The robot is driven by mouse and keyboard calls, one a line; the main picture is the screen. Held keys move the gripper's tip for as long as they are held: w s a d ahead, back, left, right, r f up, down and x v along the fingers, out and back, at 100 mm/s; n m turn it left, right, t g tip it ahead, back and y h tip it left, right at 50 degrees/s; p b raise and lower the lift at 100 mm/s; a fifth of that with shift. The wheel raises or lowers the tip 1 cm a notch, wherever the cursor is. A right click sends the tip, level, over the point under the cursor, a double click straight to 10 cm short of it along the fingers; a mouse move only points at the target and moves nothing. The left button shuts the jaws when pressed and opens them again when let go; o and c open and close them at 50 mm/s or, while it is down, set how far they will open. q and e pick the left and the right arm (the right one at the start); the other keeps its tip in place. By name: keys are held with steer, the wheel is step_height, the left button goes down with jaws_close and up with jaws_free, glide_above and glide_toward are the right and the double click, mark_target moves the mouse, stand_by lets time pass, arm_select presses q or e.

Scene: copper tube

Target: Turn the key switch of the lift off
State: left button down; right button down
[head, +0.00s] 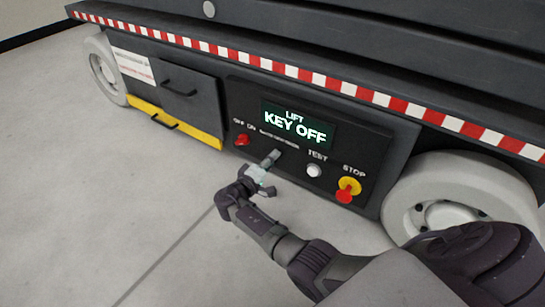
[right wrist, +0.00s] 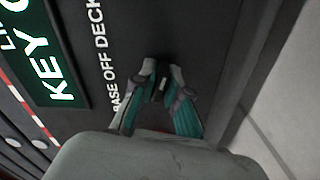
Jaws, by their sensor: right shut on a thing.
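The lift's control panel (head: 232,100) is on the side of a dark machine. Its screen (head: 297,126) reads "LIFT KEY OFF" and also shows partly in the right wrist view (right wrist: 45,60). My right gripper (head: 268,163) is at the panel below the screen. In the right wrist view, my right gripper's fingers (right wrist: 161,82) are closed around the small dark key switch (right wrist: 162,86), with a pale mark on it. The fingers hide much of the key switch. My left gripper is not in view.
A red switch (head: 242,140) is left of my right gripper. A white TEST button (head: 314,170) and a red STOP button on a yellow base (head: 348,188) are to the right. White wheels (head: 455,195) flank the panel. The grey floor in front is clear.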

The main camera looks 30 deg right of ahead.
steer(key=shift+n+p, duration=0.45)
steer(key=shift+n, duration=1.05)
steer(key=c, duration=1.2)
jaws_free()
steer(key=v, duration=1.2)
